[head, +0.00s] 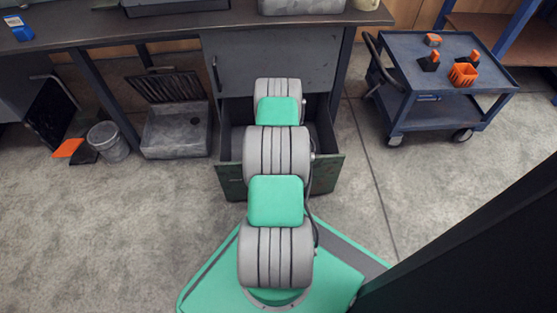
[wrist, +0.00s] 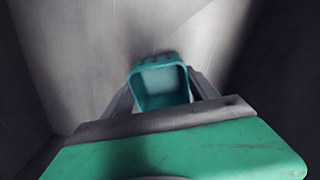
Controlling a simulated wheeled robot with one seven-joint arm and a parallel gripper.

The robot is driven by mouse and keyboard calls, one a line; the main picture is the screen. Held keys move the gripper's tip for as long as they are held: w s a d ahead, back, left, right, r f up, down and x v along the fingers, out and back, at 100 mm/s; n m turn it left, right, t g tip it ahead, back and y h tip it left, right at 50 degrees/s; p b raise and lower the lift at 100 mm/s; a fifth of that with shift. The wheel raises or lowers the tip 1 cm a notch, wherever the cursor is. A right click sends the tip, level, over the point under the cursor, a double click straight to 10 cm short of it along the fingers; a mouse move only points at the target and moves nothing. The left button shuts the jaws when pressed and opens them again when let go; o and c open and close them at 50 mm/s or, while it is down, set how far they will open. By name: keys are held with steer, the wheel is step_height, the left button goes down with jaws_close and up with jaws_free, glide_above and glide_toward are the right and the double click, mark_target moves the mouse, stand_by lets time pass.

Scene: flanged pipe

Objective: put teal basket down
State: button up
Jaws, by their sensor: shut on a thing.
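The teal basket (wrist: 160,84) shows in the wrist view, small and open-topped, between the two fingers of my gripper (wrist: 163,92). The gripper is shut on it. Grey walls surround it and a grey surface lies beyond it; I cannot tell whether the basket touches that surface. In the head view my arm reaches into an open drawer (head: 328,172) under the workbench. The arm hides the gripper and the basket there.
The workbench (head: 120,24) spans the back, with a grey cabinet front (head: 275,62) above the drawer. A blue cart (head: 440,60) at right carries an orange basket (head: 462,75) and other small items. A grey sink-like tub (head: 178,130) and a bucket (head: 108,141) stand at left.

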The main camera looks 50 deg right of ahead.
steer(key=o, duration=1.5)
steer(key=shift+f, duration=0.1)
step_height(320, 180, up, 12)
steer(key=p, duration=0.5)
steer(key=w+a+r+m, duration=0.3)
steer(key=w+a+r, duration=0.2)
steer(key=a+r, duration=0.5)
steer(key=w+a+r+m, duration=0.2)
steer(key=w+a+r, duration=0.3)
steer(key=a+r, duration=0.5)
steer(key=s+a+r+m+t, duration=0.2)
steer(key=s+a+r+m, duration=0.2)
steer(key=a+r, duration=0.85)
steer(key=s+a+r+m, duration=0.1)
steer(key=s+a+m, duration=0.2)
steer(key=s+a, duration=0.6)
steer(key=shift+a+r+m, duration=0.3)
steer(key=shift+a+m, duration=0.1)
steer(key=shift+a, duration=0.05)
